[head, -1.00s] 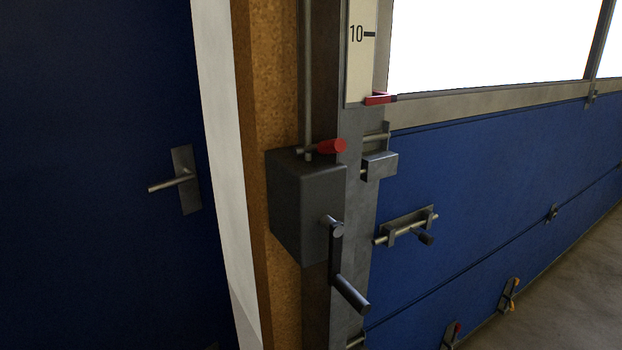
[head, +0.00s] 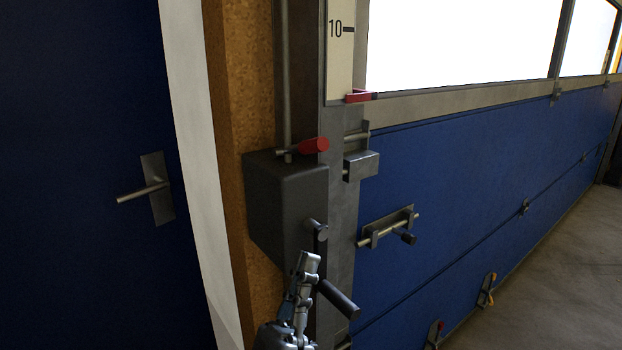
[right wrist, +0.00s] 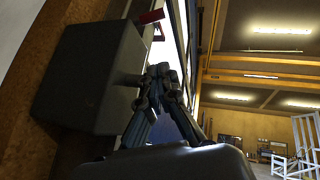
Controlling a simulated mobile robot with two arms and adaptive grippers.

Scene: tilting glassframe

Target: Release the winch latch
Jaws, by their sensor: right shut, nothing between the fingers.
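The winch is a dark grey box (head: 285,205) on the post, with a crank (head: 338,298) on its front side. A red-ended lever (head: 314,146), which looks like the latch, sits at the box's top beside a vertical rod. My right gripper (head: 307,262) is shut and empty, pointing up in front of the box's lower part and hiding part of the crank arm. In the right wrist view the box (right wrist: 88,80) is left of the shut fingers (right wrist: 163,72), and a red piece (right wrist: 152,17) shows above them. My left gripper is not in view.
A blue panel (head: 470,190) with a sliding bolt (head: 390,228) stands right of the post. A red pointer (head: 358,96) sits below a scale marked 10. A blue door with a handle (head: 150,190) is at left. Open floor (head: 560,260) lies at right.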

